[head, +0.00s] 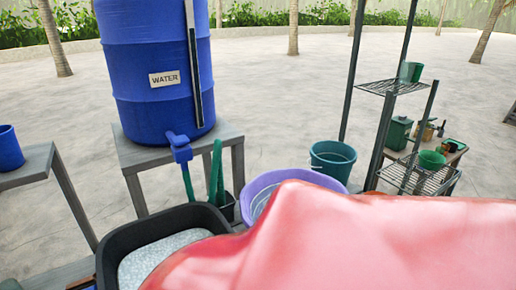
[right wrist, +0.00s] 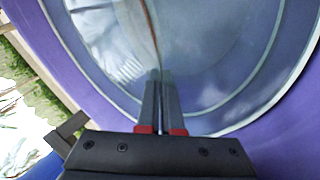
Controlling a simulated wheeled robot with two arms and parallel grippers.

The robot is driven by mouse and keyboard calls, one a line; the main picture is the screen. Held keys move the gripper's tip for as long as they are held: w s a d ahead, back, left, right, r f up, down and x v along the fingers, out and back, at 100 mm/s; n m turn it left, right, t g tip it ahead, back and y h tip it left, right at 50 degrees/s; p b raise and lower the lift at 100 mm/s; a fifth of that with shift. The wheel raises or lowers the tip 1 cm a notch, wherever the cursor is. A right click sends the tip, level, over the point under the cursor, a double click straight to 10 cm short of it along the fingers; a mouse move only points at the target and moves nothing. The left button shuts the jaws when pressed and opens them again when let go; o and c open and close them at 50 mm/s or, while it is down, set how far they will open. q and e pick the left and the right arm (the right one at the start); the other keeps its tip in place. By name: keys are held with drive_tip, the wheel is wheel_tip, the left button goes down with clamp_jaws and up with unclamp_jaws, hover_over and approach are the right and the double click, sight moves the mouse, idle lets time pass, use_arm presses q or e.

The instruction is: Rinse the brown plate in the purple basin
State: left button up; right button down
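The purple basin (head: 262,183) is in the middle of the head view, its near part hidden by a large pink-red surface close to the camera. In the right wrist view the basin (right wrist: 75,45) fills the picture, with clear, reflecting water (right wrist: 215,45) inside. My right gripper (right wrist: 161,75) points into the basin, its fingers nearly together. A thin brown edge, which looks like the brown plate (right wrist: 152,30) seen edge-on, runs up from between the fingertips. How deep the plate sits in the water I cannot tell. My left gripper is not in view.
A blue water barrel (head: 160,70) with a tap stands on a grey table (head: 130,150) behind. A black tub (head: 120,250) lies left of the basin. A teal bucket (head: 333,160) and a metal rack (head: 425,180) stand to the right.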

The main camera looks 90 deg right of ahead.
wheel_tip(320, 180, up, 22)
drive_tip(key=p, duration=1.8)
drive_tip(key=shift+f, duration=0.15)
